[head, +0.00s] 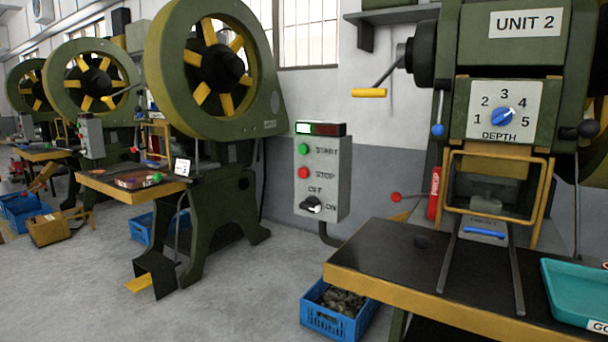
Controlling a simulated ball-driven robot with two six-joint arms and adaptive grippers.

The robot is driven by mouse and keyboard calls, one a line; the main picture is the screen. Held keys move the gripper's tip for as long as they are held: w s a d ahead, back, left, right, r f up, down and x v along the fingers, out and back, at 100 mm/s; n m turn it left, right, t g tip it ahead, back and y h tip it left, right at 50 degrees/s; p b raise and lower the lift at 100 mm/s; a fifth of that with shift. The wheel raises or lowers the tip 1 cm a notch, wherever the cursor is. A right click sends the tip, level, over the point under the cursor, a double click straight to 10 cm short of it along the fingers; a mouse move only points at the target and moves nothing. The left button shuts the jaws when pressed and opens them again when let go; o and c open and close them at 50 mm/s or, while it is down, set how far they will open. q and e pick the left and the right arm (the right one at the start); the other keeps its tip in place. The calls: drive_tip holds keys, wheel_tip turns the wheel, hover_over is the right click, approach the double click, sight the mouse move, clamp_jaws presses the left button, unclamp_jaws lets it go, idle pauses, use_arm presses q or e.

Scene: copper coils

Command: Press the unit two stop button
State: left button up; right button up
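A grey control box (321,178) stands left of the press marked UNIT 2 (527,23). The round red button (303,173) labelled STOP is on its front face, below the green START button (303,149). A black rotary switch (311,205) with OFF and ON marks sits under them. Nothing covers the STOP button. Neither of my grippers is in view.
A worktable (399,269) with a teal tray (580,292) fronts the press at right. A blue crate (339,310) of scrap sits on the floor below the box. More green presses (207,70) stand at left. The concrete floor (225,305) is open at lower left.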

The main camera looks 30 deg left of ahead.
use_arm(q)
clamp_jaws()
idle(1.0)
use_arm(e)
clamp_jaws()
